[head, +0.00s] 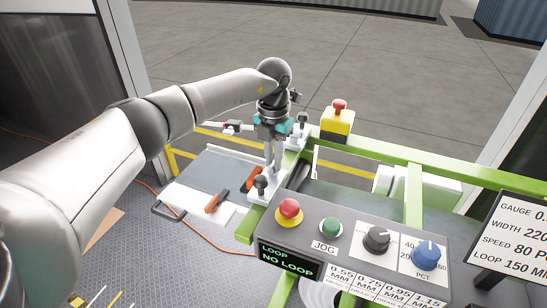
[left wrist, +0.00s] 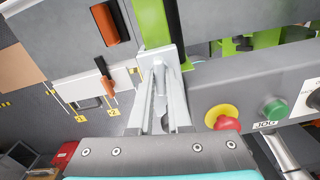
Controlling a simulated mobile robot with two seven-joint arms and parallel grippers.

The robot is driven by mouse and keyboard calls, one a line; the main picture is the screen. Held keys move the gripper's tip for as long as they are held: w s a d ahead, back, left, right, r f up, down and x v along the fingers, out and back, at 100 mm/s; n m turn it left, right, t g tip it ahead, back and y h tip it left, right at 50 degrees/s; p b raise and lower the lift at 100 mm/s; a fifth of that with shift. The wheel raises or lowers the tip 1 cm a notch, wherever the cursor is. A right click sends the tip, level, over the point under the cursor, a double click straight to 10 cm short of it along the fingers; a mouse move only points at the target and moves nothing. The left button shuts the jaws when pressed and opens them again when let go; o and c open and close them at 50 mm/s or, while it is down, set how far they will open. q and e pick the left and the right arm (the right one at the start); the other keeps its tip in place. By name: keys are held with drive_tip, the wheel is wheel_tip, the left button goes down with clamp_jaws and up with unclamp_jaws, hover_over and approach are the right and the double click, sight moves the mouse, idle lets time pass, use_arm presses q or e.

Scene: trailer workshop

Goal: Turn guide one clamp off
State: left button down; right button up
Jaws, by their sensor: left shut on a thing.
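My left gripper (head: 271,168) points straight down beside the green rail, over a white bracket (head: 258,198) with a black knob (head: 260,183). In the left wrist view its fingers (left wrist: 160,85) close around a small grey upright piece on the white bracket plate (left wrist: 168,54). This piece looks like part of the guide clamp, but the fingers hide most of it. A second black knob on a white bracket (head: 303,118) stands farther back. Two orange handles (head: 215,202) (head: 250,178) lie left of the gripper. My right gripper is not in view.
A grey control box (head: 340,262) with a red stop button (head: 289,208), green JOG button (head: 331,226) and black and blue dials is close on the right. A yellow box with a red button (head: 338,118) stands behind. Grey boards (head: 215,172) lie left.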

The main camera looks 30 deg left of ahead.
use_arm(q)
drive_tip(key=shift+n, duration=0.9)
drive_tip(key=c, duration=0.9)
unclamp_jaws()
drive_tip(key=shift+o, duration=0.2)
wheel_tip(320, 180, up, 15)
drive_tip(key=b, duration=0.2)
drive_tip(key=shift+r, duration=0.2)
drive_tip(key=shift+s+f, duration=0.1)
